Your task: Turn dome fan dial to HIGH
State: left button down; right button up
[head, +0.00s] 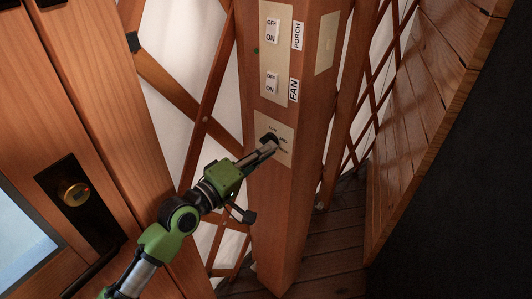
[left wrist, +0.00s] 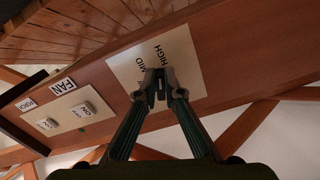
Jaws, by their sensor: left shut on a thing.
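The fan dial's cream plate (head: 289,133) is on the wooden post, below the switch plate. Its dark knob (head: 267,138) sits on the plate, with the labels MID and HIGH to the right of it in the head view. My left gripper (head: 270,147) is shut on the knob, its fingertips close to the plate. In the left wrist view the fingertips (left wrist: 161,84) close around the dark knob on the dial plate (left wrist: 186,57). The fingers hide most of the knob, so I cannot tell which label it points at. My right gripper is in neither view.
The switch plate above the dial bears a PORCH switch (head: 272,31) and a FAN switch (head: 271,83). A wooden door with a dark lock plate (head: 77,197) stands at the left. Lattice walls flank the post (head: 285,220).

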pick_arm(q)
jog(key=shift+f+m, duration=0.25)
jog(key=shift+m, duration=0.85)
jog(key=shift+a, duration=0.1)
jog(key=c, duration=2.2)
grip_release()
jog(key=shift+o, duration=0.2)
